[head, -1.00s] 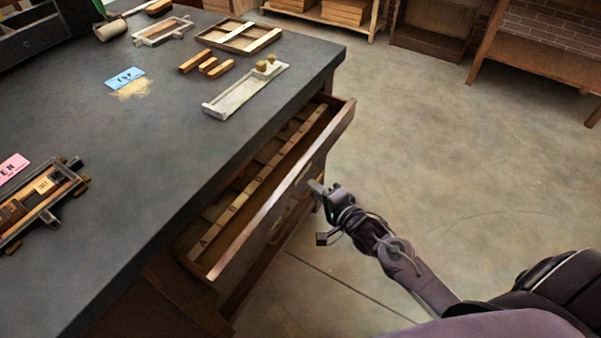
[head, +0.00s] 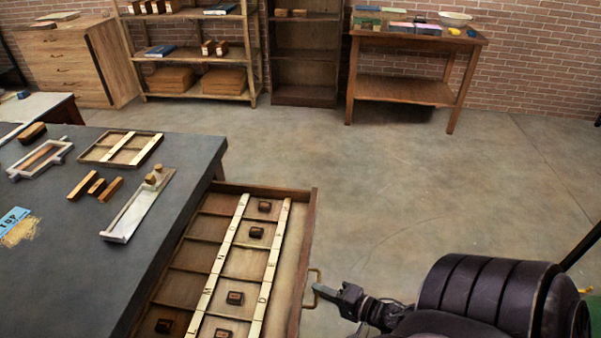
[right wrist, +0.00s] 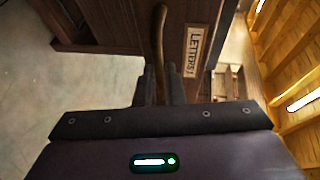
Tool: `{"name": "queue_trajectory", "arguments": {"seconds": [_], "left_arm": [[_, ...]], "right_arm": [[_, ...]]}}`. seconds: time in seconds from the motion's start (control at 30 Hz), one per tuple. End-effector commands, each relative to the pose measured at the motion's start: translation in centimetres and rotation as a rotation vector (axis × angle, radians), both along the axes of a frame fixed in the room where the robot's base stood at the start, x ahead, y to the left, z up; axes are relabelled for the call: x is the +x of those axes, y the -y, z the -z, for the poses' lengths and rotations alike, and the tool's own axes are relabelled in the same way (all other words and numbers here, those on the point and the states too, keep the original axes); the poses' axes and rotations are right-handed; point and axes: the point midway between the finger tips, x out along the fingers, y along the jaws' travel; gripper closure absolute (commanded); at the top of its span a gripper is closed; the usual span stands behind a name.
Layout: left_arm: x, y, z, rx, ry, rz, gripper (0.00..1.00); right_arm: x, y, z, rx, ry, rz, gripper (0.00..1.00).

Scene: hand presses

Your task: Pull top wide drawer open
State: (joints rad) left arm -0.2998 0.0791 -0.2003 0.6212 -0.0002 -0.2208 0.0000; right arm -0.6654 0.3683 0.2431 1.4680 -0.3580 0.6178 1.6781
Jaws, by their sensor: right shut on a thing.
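The top wide drawer (head: 308,222) is pulled well out from under the dark-topped table. Its compartments, pale lettered strips and several small dark blocks show. My right gripper (head: 318,288) is at the drawer's front, shut on its brass handle (head: 312,274). My left gripper is not in view.
The dark tabletop (head: 150,215) holds wooden frames, a pale tray (head: 140,205), small wooden bars and a blue card (head: 12,220). Shelves (head: 200,55) and a side table (head: 410,45) stand along the brick wall. The floor (head: 400,180) right of the drawer is clear.

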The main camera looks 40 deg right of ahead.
Motion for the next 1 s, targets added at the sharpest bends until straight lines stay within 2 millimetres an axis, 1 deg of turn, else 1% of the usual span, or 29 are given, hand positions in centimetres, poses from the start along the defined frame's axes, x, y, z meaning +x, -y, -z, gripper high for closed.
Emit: {"name": "queue_trajectory", "arguments": {"seconds": [0.03, 0.1, 0.23, 0.4, 0.7, 0.73, 0.87, 0.9, 1.0], "left_arm": [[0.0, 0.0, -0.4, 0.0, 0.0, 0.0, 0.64], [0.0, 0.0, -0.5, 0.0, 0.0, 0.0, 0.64], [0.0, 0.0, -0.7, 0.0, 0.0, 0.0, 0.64], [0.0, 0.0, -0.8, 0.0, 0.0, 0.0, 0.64], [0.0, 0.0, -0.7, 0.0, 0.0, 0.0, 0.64], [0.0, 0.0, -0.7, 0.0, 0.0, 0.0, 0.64], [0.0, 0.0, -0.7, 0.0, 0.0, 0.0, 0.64], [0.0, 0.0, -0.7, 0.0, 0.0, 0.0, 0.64], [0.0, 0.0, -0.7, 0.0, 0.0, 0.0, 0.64]], "right_arm": [[-0.6, 0.6, -0.1, -0.002, -0.003, 0.002, 1.0], [-1.2, 1.0, -0.1, -0.001, -0.004, 0.001, 1.0], [-1.9, 1.5, 0.0, -0.001, -0.001, 0.001, 1.0], [-2.2, 1.8, 0.0, -0.002, 0.0, 0.002, 1.0], [-2.2, 1.9, 0.0, -0.002, 0.0, 0.002, 1.0], [-2.2, 1.8, 0.0, -0.002, 0.0, 0.002, 0.89], [-2.2, 1.8, 0.0, -0.002, 0.0, 0.001, 0.72], [-2.2, 1.8, 0.0, -0.002, 0.0, 0.001, 0.7], [-2.2, 1.8, 0.0, -0.001, 0.0, 0.001, 0.7]]}}
